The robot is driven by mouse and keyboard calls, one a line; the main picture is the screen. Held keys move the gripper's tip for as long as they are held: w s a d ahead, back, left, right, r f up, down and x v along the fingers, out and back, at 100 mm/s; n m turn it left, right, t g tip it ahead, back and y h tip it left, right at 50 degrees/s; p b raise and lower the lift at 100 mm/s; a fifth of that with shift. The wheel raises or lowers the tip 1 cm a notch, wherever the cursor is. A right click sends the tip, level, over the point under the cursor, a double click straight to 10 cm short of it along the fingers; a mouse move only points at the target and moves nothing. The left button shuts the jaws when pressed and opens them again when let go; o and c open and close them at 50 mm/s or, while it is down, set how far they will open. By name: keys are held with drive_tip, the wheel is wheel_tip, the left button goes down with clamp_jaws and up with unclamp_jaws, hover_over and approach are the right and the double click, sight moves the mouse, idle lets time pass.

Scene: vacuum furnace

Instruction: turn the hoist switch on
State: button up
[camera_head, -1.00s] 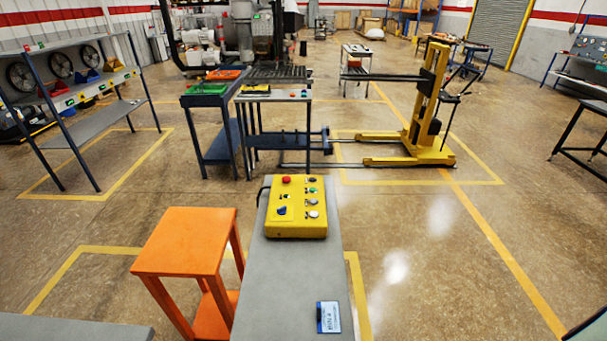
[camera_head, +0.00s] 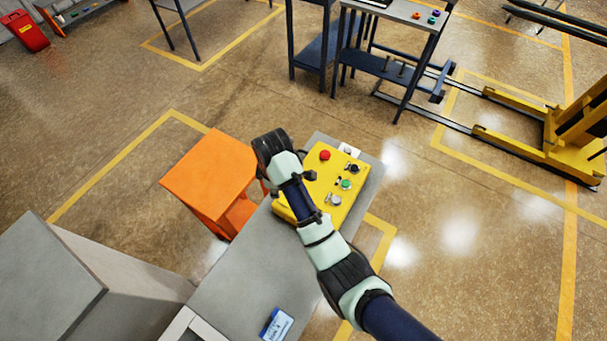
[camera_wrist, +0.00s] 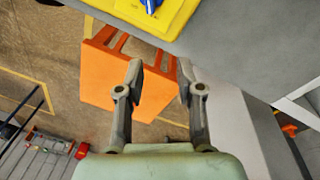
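The yellow control box (camera_head: 335,180) lies on the grey bench, partly covered by my arm in the head view. A red button (camera_head: 325,155), a green button (camera_head: 346,184), a black knob (camera_head: 352,168) and a grey knob (camera_head: 335,200) show on it. In the wrist view the box's edge (camera_wrist: 178,18) is at the top, with a blue knob (camera_wrist: 150,4) cut off by the frame. I cannot read which one is the hoist switch. My gripper (camera_wrist: 161,72) is open and empty, its two fingers apart, and touches nothing visible. Its fingers are hidden in the head view.
An orange stool (camera_head: 212,172) stands left of the grey bench (camera_head: 240,285). A blue-and-white card (camera_head: 277,325) lies on the bench's near end. A grey cabinet (camera_head: 50,270) is at the lower left. A yellow lift (camera_head: 560,140) stands at the right, with open floor between.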

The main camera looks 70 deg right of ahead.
drive_tip(key=shift+g+y, duration=0.6)
drive_tip(key=s+d, duration=0.1)
drive_tip(key=s, duration=0.1)
drive_tip(key=s+d, duration=0.2)
drive_tip(key=shift+s+d+r+p, duration=0.15)
drive_tip(key=shift+s+r+p, duration=0.05)
drive_tip(key=shift+p, duration=0.1)
drive_tip(key=shift+s+f, duration=0.1)
drive_tip(key=shift+f, duration=0.1)
wheel_tip(320, 180, down, 8)
drive_tip(key=shift+r+b, duration=0.1)
drive_tip(key=shift+b, duration=0.6)
clamp_jaws()
